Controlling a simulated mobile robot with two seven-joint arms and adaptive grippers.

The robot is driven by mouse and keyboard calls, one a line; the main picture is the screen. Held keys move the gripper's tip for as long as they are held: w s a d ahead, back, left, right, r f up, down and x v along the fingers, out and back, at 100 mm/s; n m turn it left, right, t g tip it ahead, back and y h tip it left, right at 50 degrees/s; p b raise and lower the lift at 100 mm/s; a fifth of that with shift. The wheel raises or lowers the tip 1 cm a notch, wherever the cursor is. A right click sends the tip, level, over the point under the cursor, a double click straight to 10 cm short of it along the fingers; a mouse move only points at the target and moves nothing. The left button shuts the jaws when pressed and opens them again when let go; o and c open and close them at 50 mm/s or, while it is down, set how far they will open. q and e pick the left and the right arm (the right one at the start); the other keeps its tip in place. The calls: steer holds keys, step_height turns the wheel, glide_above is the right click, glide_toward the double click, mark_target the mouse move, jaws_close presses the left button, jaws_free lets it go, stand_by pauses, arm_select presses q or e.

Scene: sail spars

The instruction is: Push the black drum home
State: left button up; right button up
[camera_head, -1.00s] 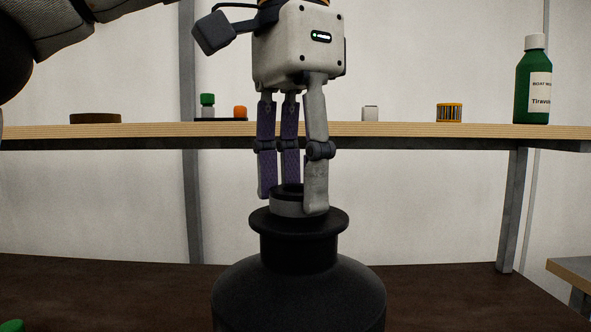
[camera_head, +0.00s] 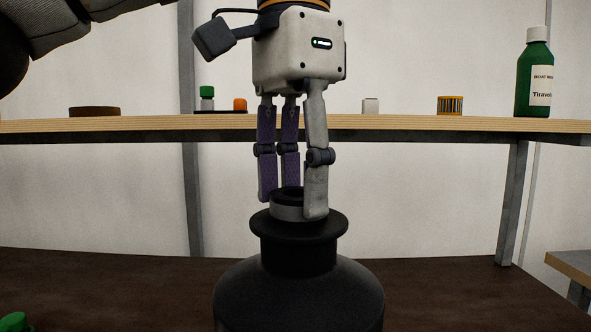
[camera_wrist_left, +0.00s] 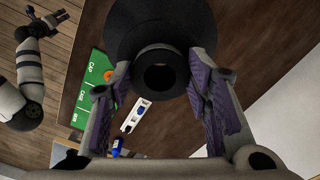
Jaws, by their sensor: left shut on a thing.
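The black drum (camera_head: 299,292) stands upright below my left gripper (camera_head: 290,207) in the head view, with a wide body, a narrower neck and a flange. A grey-banded black ring (camera_head: 287,208) sits at its top. My left gripper points straight down and is shut on this ring, its fingers around the outside. In the left wrist view the drum's dark hub (camera_wrist_left: 158,80) with a round hole lies between the fingers. The drum's lower end is hidden. A small, dark gripper at the upper left of the wrist view looks like my right one (camera_wrist_left: 44,20); its jaws are unclear.
A wooden shelf (camera_head: 400,125) crosses behind, carrying a green bottle (camera_head: 535,80), a yellow striped can (camera_head: 450,105) and small items. A dark brown tabletop (camera_head: 120,290) lies below. On it the wrist view shows a green lettered mat (camera_wrist_left: 90,93) and a white strip (camera_wrist_left: 137,116).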

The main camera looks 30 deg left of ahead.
mark_target(293, 212)
arm_select(q)
steer(key=shift+f, duration=7.55)
steer(key=o, duration=1.6)
steer(key=shift+f, duration=0.15)
step_height(293, 212, up, 12)
steer(key=shift+s+r, duration=0.1)
